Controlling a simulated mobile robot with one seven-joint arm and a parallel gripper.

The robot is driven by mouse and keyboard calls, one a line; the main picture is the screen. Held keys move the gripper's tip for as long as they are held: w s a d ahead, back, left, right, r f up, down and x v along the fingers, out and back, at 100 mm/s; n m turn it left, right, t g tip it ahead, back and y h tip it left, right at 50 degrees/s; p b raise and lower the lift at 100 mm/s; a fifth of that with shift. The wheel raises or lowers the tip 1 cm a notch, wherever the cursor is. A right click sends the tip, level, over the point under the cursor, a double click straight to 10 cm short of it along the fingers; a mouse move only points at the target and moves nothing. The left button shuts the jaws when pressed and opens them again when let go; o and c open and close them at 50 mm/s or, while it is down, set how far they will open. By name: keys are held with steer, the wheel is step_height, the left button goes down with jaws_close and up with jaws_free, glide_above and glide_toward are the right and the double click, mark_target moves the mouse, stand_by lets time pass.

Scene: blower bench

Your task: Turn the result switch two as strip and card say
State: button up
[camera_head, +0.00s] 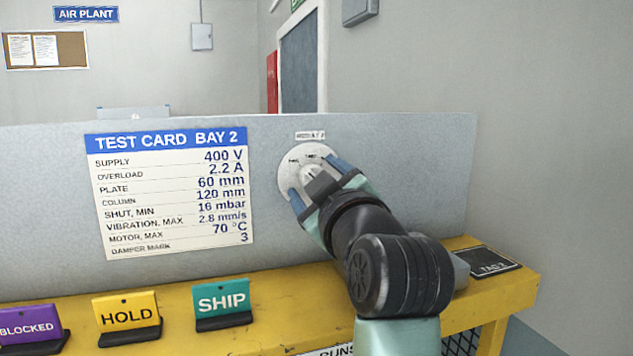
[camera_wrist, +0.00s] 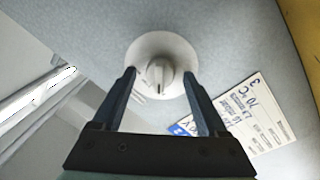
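The result switch is a round pale dial (camera_head: 293,172) with a raised knob, set on the grey upright panel under a small label (camera_head: 310,135) too small to read surely. The knob (camera_wrist: 160,78) also shows in the wrist view, with small dial markings I cannot read. My gripper (camera_wrist: 160,74) is open in front of the dial, one finger on each side of the knob, with gaps visible. In the head view my gripper (camera_head: 318,184) hides part of the dial. The white test card (camera_head: 175,195) for bay 2 lists supply, overload, plate, shut minimum, vibration, motor and damper mark 3. I cannot identify a strip.
A yellow bench (camera_head: 270,316) runs below the panel. It carries a purple BLOCKED sign (camera_head: 30,328), a yellow HOLD sign (camera_head: 127,314) and a teal SHIP sign (camera_head: 222,301). A dark TAG 2 plate (camera_head: 487,265) lies at the right end. The panel right of my arm is clear.

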steer(key=b+v, duration=0.4)
steer(key=v, duration=0.9)
steer(key=shift+b, duration=0.35)
steer(key=shift+r, duration=0.1)
